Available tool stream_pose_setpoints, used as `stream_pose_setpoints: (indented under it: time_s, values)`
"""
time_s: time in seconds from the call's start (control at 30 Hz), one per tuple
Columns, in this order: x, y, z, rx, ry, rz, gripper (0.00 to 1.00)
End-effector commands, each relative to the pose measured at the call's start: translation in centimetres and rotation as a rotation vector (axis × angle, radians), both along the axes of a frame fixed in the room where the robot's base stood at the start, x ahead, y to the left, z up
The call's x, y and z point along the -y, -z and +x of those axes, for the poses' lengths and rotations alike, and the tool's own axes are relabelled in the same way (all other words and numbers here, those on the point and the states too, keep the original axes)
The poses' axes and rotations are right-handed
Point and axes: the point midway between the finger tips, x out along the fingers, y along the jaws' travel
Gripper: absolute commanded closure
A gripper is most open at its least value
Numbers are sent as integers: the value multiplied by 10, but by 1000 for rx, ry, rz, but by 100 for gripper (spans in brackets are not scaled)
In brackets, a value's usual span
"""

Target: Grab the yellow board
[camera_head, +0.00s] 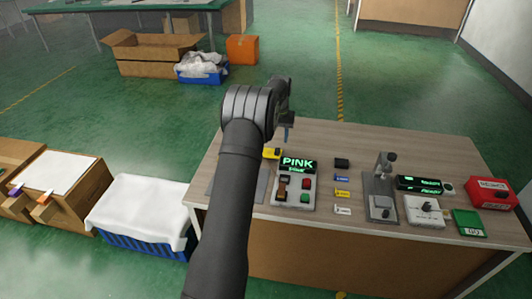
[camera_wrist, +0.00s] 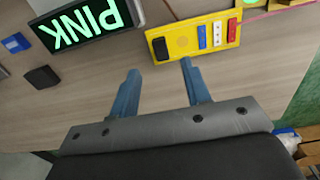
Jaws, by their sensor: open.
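The yellow board (camera_wrist: 190,31) lies on the table in the wrist view, with a black block on its left end and blue, white and red pieces along it. In the head view only part of the yellow board (camera_head: 271,153) shows, beside the arm. My gripper (camera_wrist: 160,67) is open, with two blue fingers apart and nothing between them. In the wrist view the fingertips are just below the board's left half, apart from it in the picture. In the head view my gripper (camera_head: 287,133) is above the table's far left part, near the board.
A lit PINK sign (camera_head: 298,163) stands next to the board, behind a button panel (camera_head: 293,192). A grey lever fixture (camera_head: 380,190), a white box (camera_head: 424,210) and a red box (camera_head: 492,193) stand farther right. Small coloured blocks lie mid-table.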

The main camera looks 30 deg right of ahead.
Motion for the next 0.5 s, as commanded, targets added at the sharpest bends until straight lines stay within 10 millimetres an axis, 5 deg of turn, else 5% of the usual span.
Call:
stream_pose_setpoints:
  time_s: [0.27, 0.5]
  values:
    - [0, 17, 0, -1, 0, 1, 56]
    - [0, 52, 2, -2, 0, 2, 56]
